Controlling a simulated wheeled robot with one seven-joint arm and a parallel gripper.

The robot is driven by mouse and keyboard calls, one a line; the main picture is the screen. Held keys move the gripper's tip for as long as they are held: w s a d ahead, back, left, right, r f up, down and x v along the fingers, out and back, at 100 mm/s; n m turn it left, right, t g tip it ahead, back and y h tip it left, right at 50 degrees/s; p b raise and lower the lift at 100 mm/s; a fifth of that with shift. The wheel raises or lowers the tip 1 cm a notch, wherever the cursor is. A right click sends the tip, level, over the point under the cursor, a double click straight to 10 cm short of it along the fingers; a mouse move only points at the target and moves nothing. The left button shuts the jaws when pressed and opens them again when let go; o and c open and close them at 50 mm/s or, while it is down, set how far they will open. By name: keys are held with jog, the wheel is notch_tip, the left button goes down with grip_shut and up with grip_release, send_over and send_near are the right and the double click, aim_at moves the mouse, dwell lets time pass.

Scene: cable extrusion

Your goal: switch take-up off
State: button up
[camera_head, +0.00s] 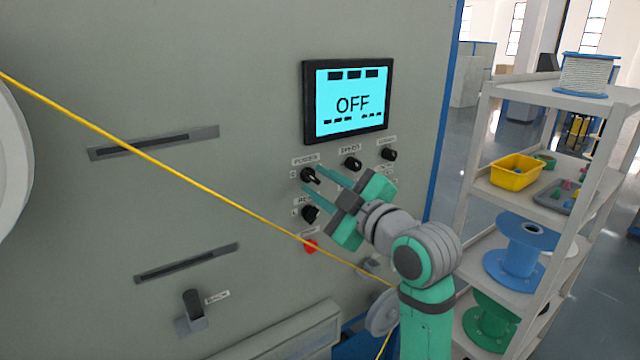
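The take-up machine's grey panel (230,90) fills the left and middle of the view. Its screen (350,103) is lit cyan and reads OFF. Below it is a black rotary knob (309,175) with a label above that is too small to read surely. My gripper (311,181) points left at the panel with its two teal fingers spread apart. The fingertips are at or close to this knob, one near its upper right and one below it; I cannot tell whether they touch it. The gap between the fingers is open.
More knobs sit at the upper right (352,163) and below (310,214), above a red button (311,246). A yellow cable (150,160) runs diagonally past the panel, close to my arm. A shelf (545,98) with spools and bins stands right.

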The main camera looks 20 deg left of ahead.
jog(key=v, duration=1)
jog(key=shift+s+d, duration=0.2)
jog(key=shift+s, duration=0.1)
jog(key=w+d+f+m+t+h, duration=0.1)
jog(key=d+f+m+t+h, duration=0.15)
jog(key=f+m, duration=0.75)
jog(key=d+f+m+t+h, duration=0.2)
jog(key=f+m+t+h, duration=0.25)
jog(key=f, duration=1.15)
jog(key=s+d+f+m+h, duration=0.2)
jog(key=s+f+m+h, duration=0.15)
jog(key=s+f, duration=0.45)
jog(key=s+d+f+m+g+h, duration=0.2)
jog(key=s+d+f+m+h, duration=0.15)
jog(key=s+f, duration=1.05)
jog(key=s+r+n, duration=0.1)
jog(key=s+n, duration=0.1)
jog(key=s, duration=1.5)
jog(key=shift+d+g, duration=0.25)
jog(key=shift+g, duration=0.05)
